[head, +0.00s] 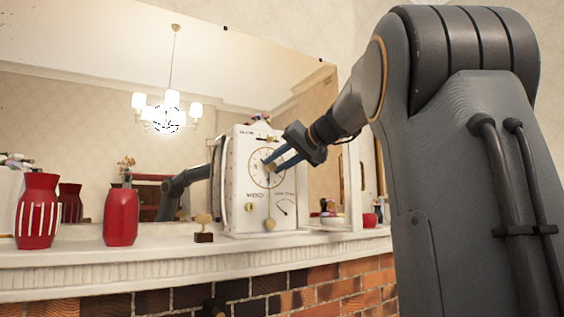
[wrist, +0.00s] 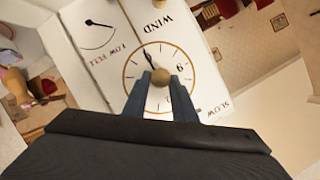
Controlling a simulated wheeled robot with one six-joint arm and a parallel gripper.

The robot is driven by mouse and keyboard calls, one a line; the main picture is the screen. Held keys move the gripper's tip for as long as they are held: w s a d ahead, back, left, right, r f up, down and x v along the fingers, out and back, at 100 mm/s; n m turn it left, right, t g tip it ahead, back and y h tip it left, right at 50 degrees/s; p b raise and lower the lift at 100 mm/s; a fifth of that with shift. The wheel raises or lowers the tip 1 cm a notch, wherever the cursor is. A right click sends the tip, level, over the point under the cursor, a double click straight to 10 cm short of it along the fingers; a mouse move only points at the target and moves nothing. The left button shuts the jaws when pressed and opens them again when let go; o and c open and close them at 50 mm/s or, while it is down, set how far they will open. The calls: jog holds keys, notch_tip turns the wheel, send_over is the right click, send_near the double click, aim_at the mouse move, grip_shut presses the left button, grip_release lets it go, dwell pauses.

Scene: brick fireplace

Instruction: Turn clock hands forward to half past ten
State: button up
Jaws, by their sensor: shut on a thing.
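The white box clock (head: 240,190) stands upright on the mantel, with a round gold-rimmed dial (head: 254,182) on its front. My gripper (head: 268,164) reaches the dial from the right. In the wrist view the fingers (wrist: 160,82) are shut on a round tan knob (wrist: 160,75) at about the dial's centre. The dial (wrist: 131,70) shows upside down there. A dark hand (wrist: 148,57) runs from the knob toward the WIND lettering, roughly the lower part of the dial. The gripper and fingers hide part of the dial, so the other hand cannot be made out.
Two red vases (head: 37,212) (head: 121,217) and a small wooden ornament (head: 204,230) stand left of the clock. A small gauge (wrist: 96,23) and two knobs (head: 249,207) (head: 270,224) sit below the dial. A large mirror (head: 80,110) is behind. A red pot (head: 369,220) stands to the right.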

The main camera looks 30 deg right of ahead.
dwell(0.4)
jog(key=o, duration=1)
jog(key=shift+o, duration=0.2)
jog(key=b+v, duration=0.1)
jog(key=v, duration=0.7)
